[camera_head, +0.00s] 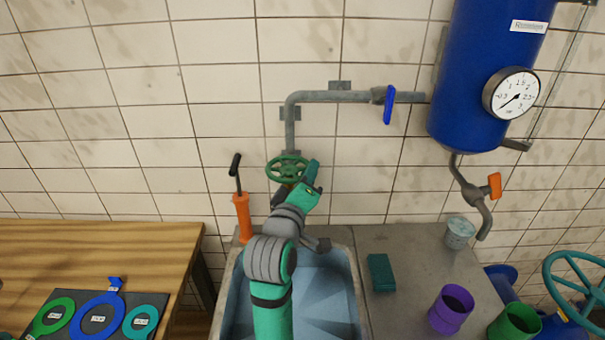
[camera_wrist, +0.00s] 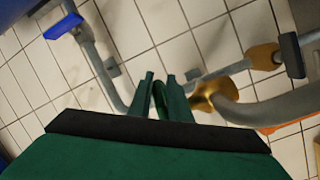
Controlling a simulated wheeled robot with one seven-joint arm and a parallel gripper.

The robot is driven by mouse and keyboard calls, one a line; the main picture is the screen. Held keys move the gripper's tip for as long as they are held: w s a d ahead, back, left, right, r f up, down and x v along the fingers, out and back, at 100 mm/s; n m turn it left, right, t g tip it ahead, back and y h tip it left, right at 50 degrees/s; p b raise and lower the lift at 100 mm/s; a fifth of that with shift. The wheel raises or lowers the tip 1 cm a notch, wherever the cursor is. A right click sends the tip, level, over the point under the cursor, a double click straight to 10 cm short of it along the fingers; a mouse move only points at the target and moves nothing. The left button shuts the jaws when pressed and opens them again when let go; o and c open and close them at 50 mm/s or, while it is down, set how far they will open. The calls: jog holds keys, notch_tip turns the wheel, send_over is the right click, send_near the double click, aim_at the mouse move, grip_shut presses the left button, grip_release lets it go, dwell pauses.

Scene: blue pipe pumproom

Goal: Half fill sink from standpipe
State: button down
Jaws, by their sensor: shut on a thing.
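The standpipe (camera_head: 290,128) rises on the tiled wall behind the sink, with a green handwheel (camera_head: 284,163) on it. My gripper (camera_head: 312,172) is at the right side of this wheel. In the wrist view its green fingers (camera_wrist: 160,95) are shut on a curved green piece of the wheel's rim. The brass valve body (camera_wrist: 215,97) shows just beyond. A grey spout (camera_head: 318,244) points over the sink (camera_head: 335,300). The sink's inside is pale blue; I cannot tell any water level or flow. My arm hides its left middle.
A blue lever (camera_head: 389,105) sits on the upper pipe leading to a blue tank (camera_head: 475,90) with a gauge (camera_head: 511,93). An orange hand pump (camera_head: 243,215) stands left. A wooden table (camera_head: 100,245) is left.

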aim_at(293, 182)
jog(key=shift+s+a+r+m+h, duration=0.1)
jog(key=shift+s+r+m+h, duration=0.2)
jog(key=shift+r+m+h, duration=0.25)
jog(key=shift+s+a+m+g+h, duration=0.2)
jog(key=shift+m+g+h, duration=0.3)
jog(key=shift+h, duration=0.35)
jog(key=shift+s+a+m+g+h, duration=0.2)
jog(key=shift+m+g+h, duration=0.25)
jog(key=shift+h, duration=0.35)
jog(key=shift+s+a+f+m+g+h, duration=0.1)
jog(key=shift+s+a+m+g+h, duration=0.15)
jog(key=shift+m+g+h, duration=0.6)
jog(key=shift+s+a+m+g+h, duration=0.1)
jog(key=shift+a+m+g+h, duration=0.2)
jog(key=shift+m+g+h, duration=0.5)
jog(key=shift+d+h, duration=0.2)
jog(key=shift+h, duration=0.15)
jog(key=c, duration=1.7)
grip_release()
jog(key=shift+s, duration=0.15)
jog(key=shift+c, duration=0.2)
jog(key=shift+f, duration=0.1)
jog(key=shift+a+f, duration=0.1)
jog(key=shift+f, duration=0.05)
jog(key=v, duration=1)
jog(key=shift+s+a, duration=0.2)
jog(key=shift+s, duration=0.15)
